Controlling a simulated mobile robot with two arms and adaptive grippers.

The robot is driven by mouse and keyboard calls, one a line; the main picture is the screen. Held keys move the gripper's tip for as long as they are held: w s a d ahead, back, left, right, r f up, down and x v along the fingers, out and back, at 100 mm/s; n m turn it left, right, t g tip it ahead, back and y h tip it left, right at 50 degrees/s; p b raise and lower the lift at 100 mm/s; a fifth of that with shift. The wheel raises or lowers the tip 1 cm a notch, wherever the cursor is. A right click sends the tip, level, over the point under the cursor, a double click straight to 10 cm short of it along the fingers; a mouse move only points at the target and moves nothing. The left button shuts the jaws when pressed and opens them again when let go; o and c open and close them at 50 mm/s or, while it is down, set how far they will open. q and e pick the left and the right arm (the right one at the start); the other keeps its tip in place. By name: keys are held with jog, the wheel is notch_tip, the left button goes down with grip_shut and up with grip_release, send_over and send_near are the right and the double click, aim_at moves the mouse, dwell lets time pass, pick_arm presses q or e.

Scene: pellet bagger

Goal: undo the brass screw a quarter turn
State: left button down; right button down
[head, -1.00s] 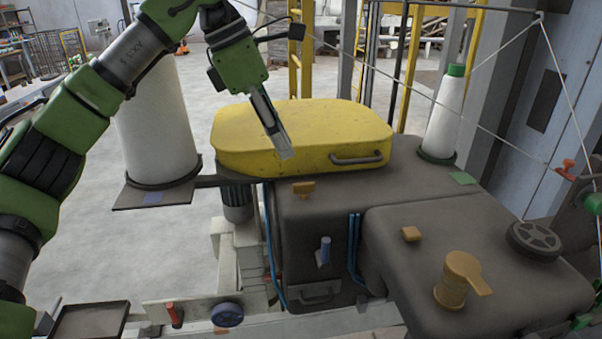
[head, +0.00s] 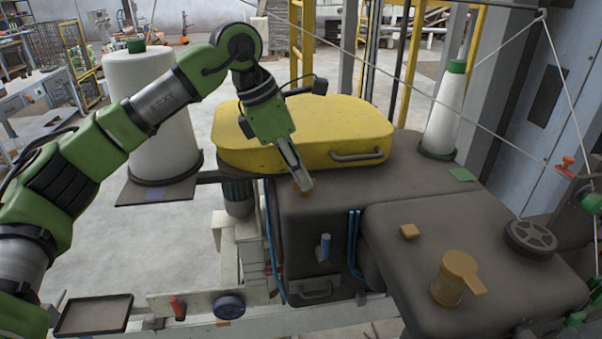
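The brass screw (head: 296,188), a small winged brass piece, sits on the front upper edge of the dark machine housing (head: 300,225). It is mostly hidden behind the fingertips of my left gripper (head: 304,184). The gripper points down and to the right, with its tips at the screw in the picture. I cannot tell whether the fingers touch the screw, or whether they are apart or closed on it. My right gripper is not in view.
A yellow cover (head: 300,135) with a handle stands just behind the screw. A large white thread cone (head: 150,110) is left, a smaller one (head: 443,115) right. A brass block (head: 409,231) and brass lever (head: 458,277) sit on the right housing. A thread crosses above.

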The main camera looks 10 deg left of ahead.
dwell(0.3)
pick_arm(q)
jog(key=n+b, duration=0.2)
jog(key=n+t+b, duration=0.1)
jog(key=b, duration=0.1)
jog(key=shift+s+d+f+n+y, duration=0.1)
jog(key=shift+f+n+y, duration=0.05)
jog(key=shift+n+y, duration=0.2)
jog(key=n+y+b, duration=0.1)
jog(key=n, duration=0.1)
jog(key=n+t+b, duration=0.1)
jog(key=n+b, duration=0.1)
jog(key=n, duration=0.1)
jog(key=shift+d+n+t+y+b, duration=0.15)
jog(key=shift+n+t+y+b, duration=0.15)
jog(key=shift+n+y, duration=0.05)
jog(key=n+y+b, duration=0.1)
jog(key=n+b, duration=0.1)
jog(key=n, duration=0.2)
jog(key=shift+s+d+y, duration=0.1)
jog(key=shift+y, duration=0.3)
jog(key=shift+r+n+y+b, duration=0.2)
jog(key=shift+n+y+b, duration=0.55)
jog(key=shift+n, duration=1.55)
jog(key=c, duration=2.2)
grip_release()
